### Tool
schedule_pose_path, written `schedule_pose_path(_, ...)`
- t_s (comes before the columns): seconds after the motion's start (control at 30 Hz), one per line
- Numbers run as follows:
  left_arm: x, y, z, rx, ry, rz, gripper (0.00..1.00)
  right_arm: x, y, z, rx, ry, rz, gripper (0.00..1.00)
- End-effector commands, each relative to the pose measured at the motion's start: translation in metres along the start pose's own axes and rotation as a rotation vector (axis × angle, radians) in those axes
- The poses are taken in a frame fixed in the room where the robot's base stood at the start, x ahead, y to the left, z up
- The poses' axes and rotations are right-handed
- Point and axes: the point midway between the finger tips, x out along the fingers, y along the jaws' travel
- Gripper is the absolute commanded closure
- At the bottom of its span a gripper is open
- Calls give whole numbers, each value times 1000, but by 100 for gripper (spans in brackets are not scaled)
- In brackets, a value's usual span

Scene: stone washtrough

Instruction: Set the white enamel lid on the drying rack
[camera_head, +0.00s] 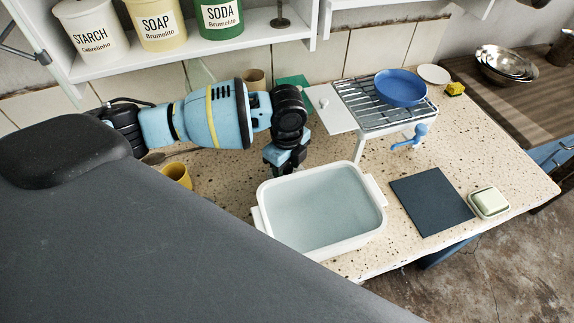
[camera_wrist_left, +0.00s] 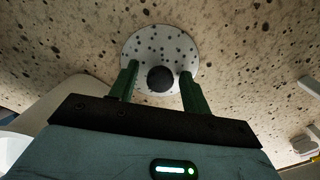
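The white enamel lid (camera_wrist_left: 150,45) lies on the speckled counter in the left wrist view, a round white disc with dark spots and a black knob (camera_wrist_left: 160,79). My left gripper (camera_wrist_left: 159,82) is open, with its two green fingers on either side of the knob and gaps between. In the head view my left gripper (camera_head: 285,168) points down behind the white basin, and I cannot make out the lid there. The drying rack (camera_head: 362,101) is a metal grid on a white frame, with a blue bowl (camera_head: 401,87) on its right part. My right gripper is not in view.
The white basin (camera_head: 322,210) holds water in front of the rack. A yellow mug (camera_head: 177,174) stands left of my gripper. A white panel (camera_head: 329,109) adjoins the rack's left side, and a blue ladle-like thing (camera_head: 411,137) hangs at its front. A dark mat (camera_head: 431,201) lies right.

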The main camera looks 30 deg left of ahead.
Motion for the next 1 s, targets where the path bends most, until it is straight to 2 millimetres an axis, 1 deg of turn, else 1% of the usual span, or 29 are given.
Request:
schedule_pose_path(0.17, -1, 0, 0, 0, 0, -1, 52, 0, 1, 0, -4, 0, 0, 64)
schedule_pose_path(0.27, -8, 0, 0, 0, 0, -2, 52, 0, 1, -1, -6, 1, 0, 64)
schedule_pose_path(0.37, -22, -1, 0, -1, 0, -3, 52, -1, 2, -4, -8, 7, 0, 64)
schedule_pose_path(0.7, -90, -1, 0, 0, 0, -5, 52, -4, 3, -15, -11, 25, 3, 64)
schedule_pose_path(0.83, -108, -1, 0, 0, 1, -3, 52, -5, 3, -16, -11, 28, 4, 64)
schedule_pose_path(1.0, -121, 0, 0, 0, 0, -1, 52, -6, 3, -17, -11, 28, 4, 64)
